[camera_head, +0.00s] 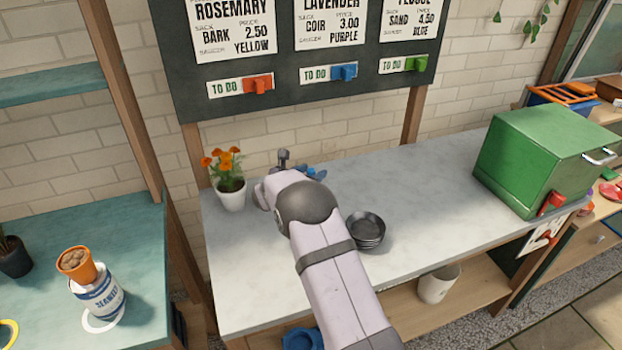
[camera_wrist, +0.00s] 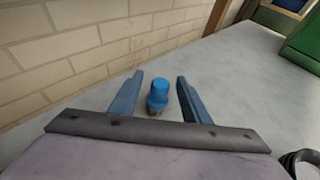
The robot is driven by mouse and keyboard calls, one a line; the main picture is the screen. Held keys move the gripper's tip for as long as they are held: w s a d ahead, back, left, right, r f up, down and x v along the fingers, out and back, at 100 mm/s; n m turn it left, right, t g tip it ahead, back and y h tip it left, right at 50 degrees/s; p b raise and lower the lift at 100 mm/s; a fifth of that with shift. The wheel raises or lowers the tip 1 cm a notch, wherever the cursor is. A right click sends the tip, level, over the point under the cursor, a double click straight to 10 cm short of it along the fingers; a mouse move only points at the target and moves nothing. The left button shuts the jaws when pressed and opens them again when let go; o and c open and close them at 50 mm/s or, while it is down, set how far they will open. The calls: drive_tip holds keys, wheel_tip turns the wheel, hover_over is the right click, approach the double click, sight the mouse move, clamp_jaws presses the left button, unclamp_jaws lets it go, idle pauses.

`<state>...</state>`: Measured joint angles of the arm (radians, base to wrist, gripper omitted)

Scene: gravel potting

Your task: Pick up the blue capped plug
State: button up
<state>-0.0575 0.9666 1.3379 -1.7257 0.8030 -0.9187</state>
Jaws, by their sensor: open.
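The blue capped plug (camera_wrist: 159,92) stands upright on the pale counter in the wrist view. It has a bright blue rounded cap and a darker base. My gripper (camera_wrist: 157,90) is open, with one blue finger to the left of the plug and one to the right. Both fingers appear apart from the plug, with a clear gap on each side. In the head view my gripper (camera_head: 316,172) is mostly behind my arm near the back of the counter. I cannot make out the plug apart from the blue fingers there.
A pot of orange flowers (camera_head: 230,188) stands left of my arm on the counter (camera_head: 420,190). A stack of dark saucers (camera_head: 366,230) sits to its right. A green box (camera_head: 535,165) stands at the right end. The brick wall (camera_wrist: 60,55) is close behind.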

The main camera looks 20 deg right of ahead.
sight(311, 170)
clamp_jaws()
drive_tip(key=shift+r, duration=0.1)
wheel_tip(311, 170, up, 10)
idle(0.7)
